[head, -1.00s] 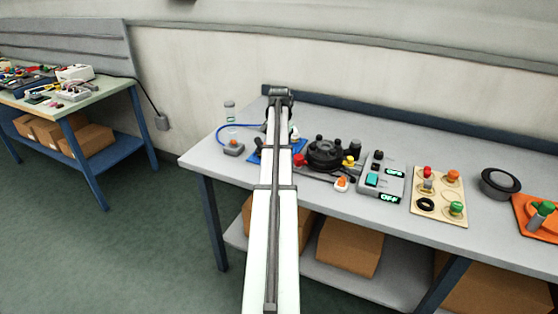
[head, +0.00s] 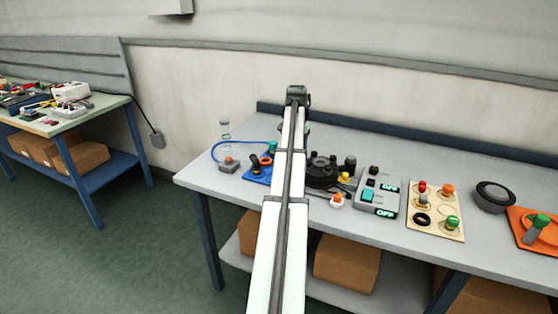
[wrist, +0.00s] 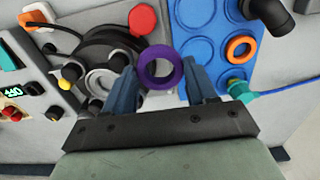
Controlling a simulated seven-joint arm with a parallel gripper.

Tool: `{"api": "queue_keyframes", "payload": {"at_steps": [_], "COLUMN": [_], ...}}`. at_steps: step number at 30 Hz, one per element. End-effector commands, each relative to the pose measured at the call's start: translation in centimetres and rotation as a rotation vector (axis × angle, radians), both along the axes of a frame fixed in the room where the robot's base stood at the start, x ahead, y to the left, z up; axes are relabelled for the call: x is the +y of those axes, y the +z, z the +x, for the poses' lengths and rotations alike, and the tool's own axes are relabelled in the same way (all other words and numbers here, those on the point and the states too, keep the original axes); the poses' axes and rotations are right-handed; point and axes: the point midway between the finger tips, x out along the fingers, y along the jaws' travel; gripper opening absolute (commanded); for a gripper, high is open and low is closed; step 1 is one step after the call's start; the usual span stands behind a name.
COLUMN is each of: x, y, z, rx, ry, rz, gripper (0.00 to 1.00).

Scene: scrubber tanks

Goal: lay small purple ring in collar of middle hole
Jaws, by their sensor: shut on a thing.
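The small purple ring (wrist: 159,68) is held between the two blue fingertips of my gripper (wrist: 160,84) in the wrist view. Its opening faces the camera. The black round unit (wrist: 113,42) lies at left beyond the fingers; it also shows in the head view (head: 322,173), partly behind my arm. I cannot tell which hole is the middle one. The ring appears apart from the unit. In the head view my arm hides the gripper and ring.
A blue tray (wrist: 193,50) with round recesses and an orange ring (wrist: 240,49) lies right of the ring. A red knob (wrist: 142,20) stands close by. A grey control box (head: 378,205), a tan knob board (head: 434,226) and an orange plate (head: 524,234) stand farther right.

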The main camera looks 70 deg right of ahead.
Motion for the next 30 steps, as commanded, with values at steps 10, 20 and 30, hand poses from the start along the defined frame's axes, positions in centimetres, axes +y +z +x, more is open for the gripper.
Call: {"api": "queue_keyframes", "payload": {"at_steps": [10,20,30], "x": [-3.0,-3.3,-3.2], "y": [5.6,6.3,4.3], "z": [-7.8,-9.4,-9.3], "rx": [0.000,0.000,0.000], "ry": [-0.001,0.001,0.001], "rz": [-0.001,0.001,0.002], "gripper": [0.20,0.20,0.20]}}
